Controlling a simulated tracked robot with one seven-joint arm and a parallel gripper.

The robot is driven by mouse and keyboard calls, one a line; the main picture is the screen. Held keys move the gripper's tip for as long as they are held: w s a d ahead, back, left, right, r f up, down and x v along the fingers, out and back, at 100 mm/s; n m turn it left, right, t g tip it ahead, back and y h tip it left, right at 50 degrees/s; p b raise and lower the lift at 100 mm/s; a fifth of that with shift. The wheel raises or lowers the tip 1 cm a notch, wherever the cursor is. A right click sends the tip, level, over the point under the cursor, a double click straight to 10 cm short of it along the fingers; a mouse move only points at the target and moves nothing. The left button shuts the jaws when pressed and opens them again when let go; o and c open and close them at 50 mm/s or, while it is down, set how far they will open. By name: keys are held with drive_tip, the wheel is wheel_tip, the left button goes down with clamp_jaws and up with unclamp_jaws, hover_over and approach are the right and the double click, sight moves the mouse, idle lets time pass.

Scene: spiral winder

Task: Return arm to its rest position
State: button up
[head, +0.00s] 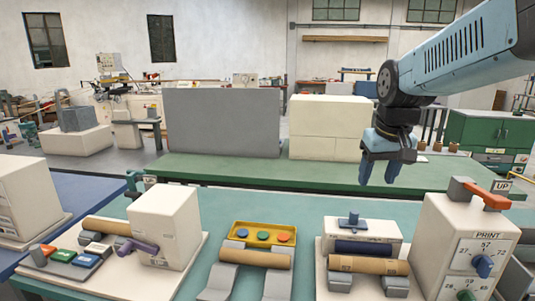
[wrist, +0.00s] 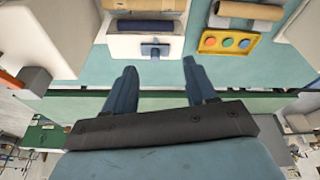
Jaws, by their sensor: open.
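My gripper (head: 387,170) hangs from my light blue arm at the right of the head view, with its fingers pointing down. It is above the far edge of the teal table, in front of the green bench behind. In the wrist view my gripper (wrist: 158,78) shows two dark blue fingers spread apart, with nothing between them. It is clear of the machines and touches nothing that I can see.
Below on the teal table (head: 215,215) stand a PRINT dial box (head: 458,262) with an orange lever, a cardboard roll (head: 368,265) on a cream machine, a yellow tray (head: 263,235) with coloured buttons, and a cream box (head: 168,225) with a purple handle. Blocks stand on the green bench (head: 210,170).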

drive_tip(key=s+t, duration=0.2)
drive_tip(key=s, duration=1)
drive_tip(key=shift+a+f+m, duration=0.4)
drive_tip(key=shift+a, duration=0.05)
